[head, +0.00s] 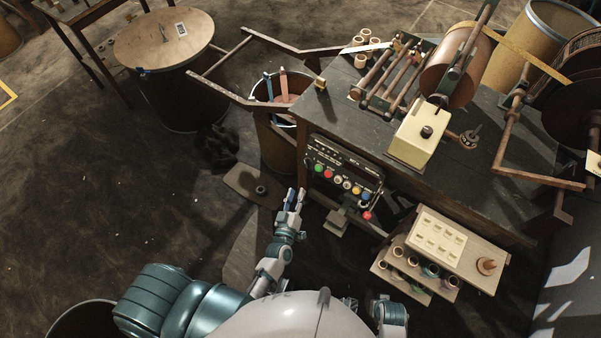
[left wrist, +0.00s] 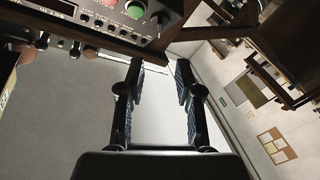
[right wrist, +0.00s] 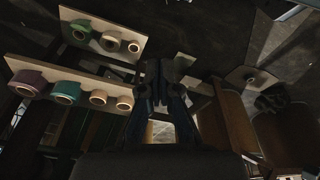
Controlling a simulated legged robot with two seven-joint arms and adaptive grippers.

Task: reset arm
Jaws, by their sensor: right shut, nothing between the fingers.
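My left gripper (head: 294,199) points up the picture in the head view, just below the machine's control panel (head: 343,178). In the left wrist view my left gripper (left wrist: 158,75) has its two fingers apart with nothing between them, and the panel's knobs show at upper left. My right gripper (right wrist: 160,80) shows in the right wrist view with its fingertips together and nothing held. In the head view only part of my right arm shows, at the bottom edge, and its fingers cannot be made out.
The winding machine's table (head: 340,112) stands ahead with a cream block (head: 413,140) and rollers. A stepped rack with tape rolls (head: 425,262) stands at right. A bin (head: 275,140) and a round barrel table (head: 135,45) stand farther back. The floor at left is open.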

